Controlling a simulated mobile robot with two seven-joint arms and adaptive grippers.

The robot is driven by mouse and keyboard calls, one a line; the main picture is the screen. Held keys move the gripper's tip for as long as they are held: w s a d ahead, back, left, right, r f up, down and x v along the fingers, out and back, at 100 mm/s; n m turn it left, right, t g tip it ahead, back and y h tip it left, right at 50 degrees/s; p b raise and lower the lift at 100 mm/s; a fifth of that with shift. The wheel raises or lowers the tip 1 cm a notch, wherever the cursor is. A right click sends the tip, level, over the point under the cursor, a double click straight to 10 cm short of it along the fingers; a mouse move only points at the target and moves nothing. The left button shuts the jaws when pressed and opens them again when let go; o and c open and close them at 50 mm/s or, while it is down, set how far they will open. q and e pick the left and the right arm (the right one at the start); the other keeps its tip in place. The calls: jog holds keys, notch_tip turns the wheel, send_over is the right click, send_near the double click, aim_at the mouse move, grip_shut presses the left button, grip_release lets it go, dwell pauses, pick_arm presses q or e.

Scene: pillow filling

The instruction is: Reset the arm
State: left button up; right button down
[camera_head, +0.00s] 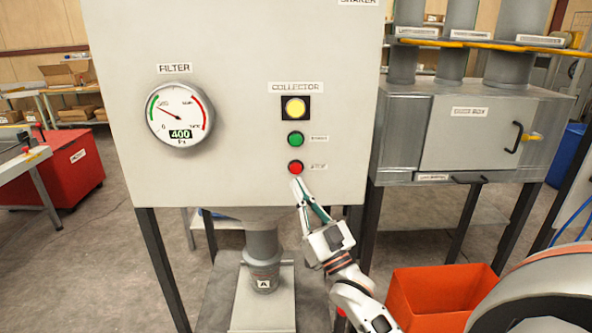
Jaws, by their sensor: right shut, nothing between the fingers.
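My right gripper (299,184) is shut and empty. Its fingertips are just below the red STOP button (295,167) on the grey machine panel (230,130); I cannot tell whether they touch it. My right arm reaches up from the bottom of the view, a little right of the middle. Above the red button are a green button (295,139) and a yellow lamp or button (295,108) under the COLLECTOR label. My left gripper is not in view.
A FILTER gauge (180,115) is on the panel's left. An orange bin (440,298) stands on the floor right of my arm, beside a large round metal part (545,297). A grey box cabinet (468,132) stands at right. A red cart (70,170) is at far left.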

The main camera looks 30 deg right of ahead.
dwell(0.5)
jog(key=s+a+f+n+g+y, duration=0.1)
jog(key=s+a+f+g, duration=0.25)
jog(key=f, duration=0.65)
jog(key=s+a+f+n+g+y, duration=0.1)
jog(key=s+a+f+g, duration=0.25)
jog(key=f, duration=0.75)
jog(key=s+a+f+n+g+y, duration=0.1)
jog(key=s+a+f+g, duration=0.3)
jog(key=f, duration=0.6)
jog(key=s+a+f+n+g, duration=0.1)
jog(key=s+a+f+g, duration=0.2)
jog(key=s+f, duration=0.8)
jog(key=shift+s+a+f, duration=0.3)
jog(key=shift+s+a, duration=0.05)
jog(key=shift+a, duration=0.85)
